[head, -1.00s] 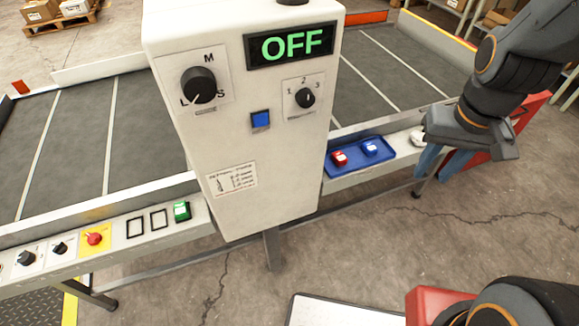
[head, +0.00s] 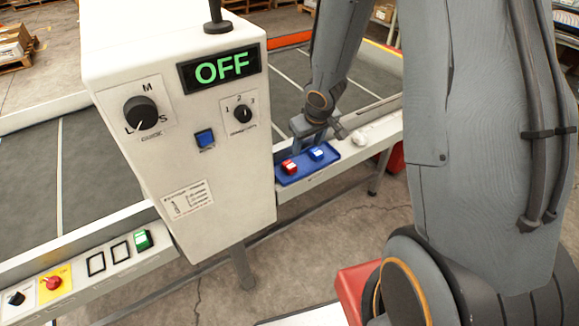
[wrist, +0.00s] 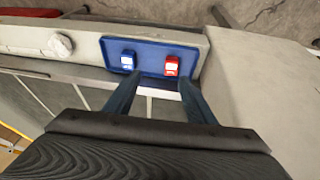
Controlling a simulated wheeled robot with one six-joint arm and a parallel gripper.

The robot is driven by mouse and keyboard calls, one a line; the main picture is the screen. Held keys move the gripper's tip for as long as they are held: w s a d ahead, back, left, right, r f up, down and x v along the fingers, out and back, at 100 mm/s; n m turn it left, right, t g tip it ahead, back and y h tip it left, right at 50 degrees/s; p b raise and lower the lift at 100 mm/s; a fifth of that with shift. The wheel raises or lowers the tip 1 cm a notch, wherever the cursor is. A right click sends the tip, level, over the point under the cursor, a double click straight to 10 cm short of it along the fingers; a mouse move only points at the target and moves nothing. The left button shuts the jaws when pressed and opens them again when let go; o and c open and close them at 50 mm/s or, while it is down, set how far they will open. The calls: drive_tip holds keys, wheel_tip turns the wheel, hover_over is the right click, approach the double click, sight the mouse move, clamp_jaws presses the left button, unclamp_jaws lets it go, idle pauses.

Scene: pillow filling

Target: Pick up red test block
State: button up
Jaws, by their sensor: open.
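The red test block (head: 289,167) sits in the left part of a shallow blue tray (head: 292,181) on the conveyor's side ledge. A blue block (head: 316,154) lies to its right in the same tray. In the wrist view the red block (wrist: 172,66) is at the right of the tray (wrist: 150,58) and the blue block (wrist: 128,60) at the left. My gripper (wrist: 156,78) is open and empty, its two blue fingers pointing at the tray. The right finger is close to the red block; contact cannot be told. In the head view my gripper (head: 306,143) is beside the tray's far edge.
A white control box (head: 190,130) with an OFF display stands just left of the tray. A pale rounded object (head: 358,138) is on the ledge right of the tray. The conveyor belt (head: 30,165) runs behind. A red emergency button (head: 53,283) and green button (head: 142,240) are at lower left.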

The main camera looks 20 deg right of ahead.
drive_tip(key=n+y, duration=0.1)
drive_tip(key=y, duration=0.1)
approach(291, 166)
drive_tip(key=shift+x, duration=4.1)
drive_tip(key=shift+s, duration=0.1)
drive_tip(key=c, duration=1.2)
drive_tip(key=shift+o, duration=0.2)
drive_tip(key=shift+r, duration=0.1)
